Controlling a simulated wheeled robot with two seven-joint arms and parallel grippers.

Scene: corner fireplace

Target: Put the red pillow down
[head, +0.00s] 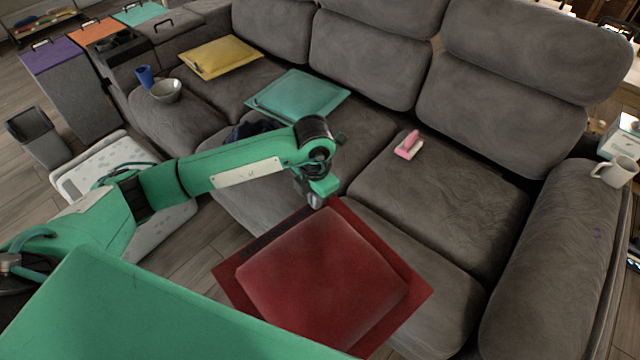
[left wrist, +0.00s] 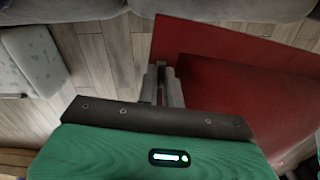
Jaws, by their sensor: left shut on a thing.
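The red pillow (head: 322,272) is a flat square cushion with a wide rim, in the lower middle of the head view. It is in front of the sofa and overlaps the front of the seat in the picture. My left gripper (head: 316,198) is shut on the pillow's far edge. In the left wrist view the fingers of my left gripper (left wrist: 162,84) close on the edge of the red pillow (left wrist: 245,95), which spreads to the right. I cannot tell whether the pillow touches the seat. My right gripper is not in view.
The grey sofa (head: 440,200) bears a teal pillow (head: 297,95), a yellow pillow (head: 220,57), a pink brush-like item (head: 409,146), a bowl (head: 165,91) and a blue cup (head: 145,77). A white mug (head: 615,171) stands on the right armrest. The right seat has free room.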

